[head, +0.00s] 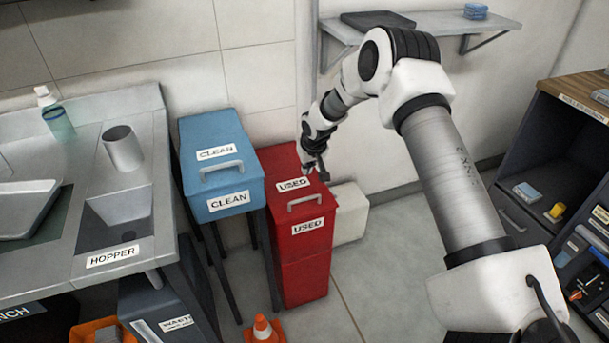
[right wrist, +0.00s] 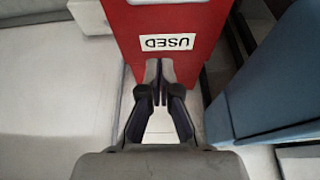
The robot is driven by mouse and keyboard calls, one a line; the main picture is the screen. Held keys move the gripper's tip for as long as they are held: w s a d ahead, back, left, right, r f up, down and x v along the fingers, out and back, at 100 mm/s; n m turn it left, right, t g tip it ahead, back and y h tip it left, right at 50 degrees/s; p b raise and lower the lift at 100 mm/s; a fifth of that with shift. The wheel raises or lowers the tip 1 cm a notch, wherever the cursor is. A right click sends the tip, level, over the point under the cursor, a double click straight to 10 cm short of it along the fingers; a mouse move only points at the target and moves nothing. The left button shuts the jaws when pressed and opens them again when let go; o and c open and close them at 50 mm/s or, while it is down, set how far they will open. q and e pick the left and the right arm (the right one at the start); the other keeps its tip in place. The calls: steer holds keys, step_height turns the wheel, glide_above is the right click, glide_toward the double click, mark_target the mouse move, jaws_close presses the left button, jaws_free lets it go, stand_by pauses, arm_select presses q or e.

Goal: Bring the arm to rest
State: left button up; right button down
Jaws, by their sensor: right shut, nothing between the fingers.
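My right arm reaches across the head view from the lower right. My right gripper (head: 318,172) is just above or behind the lid of the red USED bin (head: 308,255); the exact gap is hard to tell. In the right wrist view the fingers of this gripper (right wrist: 160,72) are shut with nothing held, and they point at the red bin (right wrist: 198,22) with its USED label. My left gripper does not show.
The blue CLEAN bin (head: 217,160) stands left of the red one. A steel counter with a hopper (head: 118,210) is at the left. An orange cone (head: 263,328) stands on the floor. A wall shelf (head: 450,22) and a dark cabinet (head: 545,150) are to the right.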

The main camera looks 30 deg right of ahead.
steer(key=s+a+f+n+g+p, duration=0.1)
steer(key=s+a+f+g, duration=0.1)
steer(key=s+a+f, duration=0.4)
steer(key=s+a+f+g+y+p, duration=0.1)
steer(key=s+a+f+p, duration=0.15)
steer(key=s, duration=0.55)
steer(key=s+a+f+n+g, duration=0.1)
steer(key=s+a+f+g, duration=0.1)
steer(key=s+a+f, duration=0.4)
steer(key=s+a+r, duration=0.2)
steer(key=s, duration=0.8)
steer(key=s+a+r+t+p, duration=0.1)
steer(key=s, duration=0.9)
steer(key=shift+a+r, duration=0.35)
steer(key=shift+a, duration=0.05)
steer(key=shift+s, duration=0.1)
